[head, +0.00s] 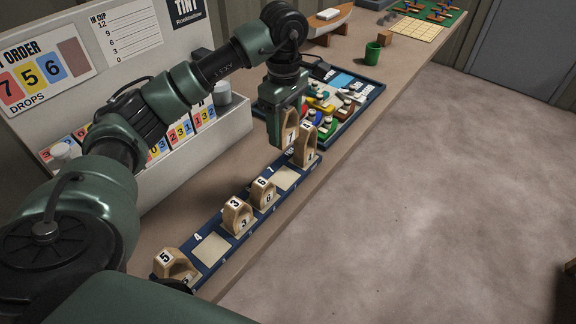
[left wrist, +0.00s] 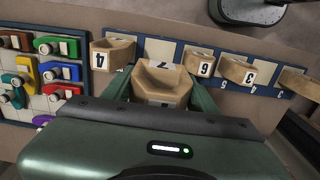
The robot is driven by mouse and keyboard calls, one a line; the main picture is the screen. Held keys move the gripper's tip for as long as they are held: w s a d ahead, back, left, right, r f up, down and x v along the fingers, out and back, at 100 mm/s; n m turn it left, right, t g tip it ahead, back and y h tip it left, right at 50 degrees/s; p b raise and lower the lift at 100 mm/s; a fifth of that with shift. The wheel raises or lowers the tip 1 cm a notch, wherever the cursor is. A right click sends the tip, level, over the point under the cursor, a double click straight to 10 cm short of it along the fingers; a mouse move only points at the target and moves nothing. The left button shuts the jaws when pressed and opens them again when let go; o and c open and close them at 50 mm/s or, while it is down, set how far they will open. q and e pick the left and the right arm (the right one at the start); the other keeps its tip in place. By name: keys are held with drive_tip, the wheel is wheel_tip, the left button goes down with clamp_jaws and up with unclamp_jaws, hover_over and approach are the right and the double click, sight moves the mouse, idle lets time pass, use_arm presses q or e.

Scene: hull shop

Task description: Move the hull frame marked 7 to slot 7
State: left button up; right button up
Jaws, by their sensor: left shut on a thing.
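My left gripper (head: 287,132) is shut on the wooden hull frame marked 7 (head: 291,126). In the left wrist view the frame (left wrist: 160,86) sits between the jaws, in front of an empty pale pad (left wrist: 160,47). The long blue rack (head: 222,269) holds frames along the table edge. Its slot 7 (head: 287,178) is an empty pale pad between the frames marked 6 and 4. The held frame appears close to the rack on its wall side; its exact height is unclear. My right gripper is in neither view.
On the rack stand frame 4 (head: 306,153), frame 6 (head: 263,193), frame 3 (head: 237,216) and frame 5 (head: 172,263). Another empty pad (head: 211,249) lies between 5 and 3. A tray of coloured parts (head: 350,90) lies beyond the rack. A white card stand (head: 222,126) is on the wall side.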

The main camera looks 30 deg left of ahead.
use_arm(q)
wheel_tip(320, 180, down, 9)
drive_tip(key=shift+w+f+p, duration=0.1)
drive_tip(key=shift+p, duration=0.5)
drive_tip(key=shift+f, duration=0.2)
wheel_tip(320, 180, down, 4)
drive_tip(key=shift+p, duration=0.4)
drive_tip(key=shift+f, duration=0.25)
drive_tip(key=o, duration=1.2)
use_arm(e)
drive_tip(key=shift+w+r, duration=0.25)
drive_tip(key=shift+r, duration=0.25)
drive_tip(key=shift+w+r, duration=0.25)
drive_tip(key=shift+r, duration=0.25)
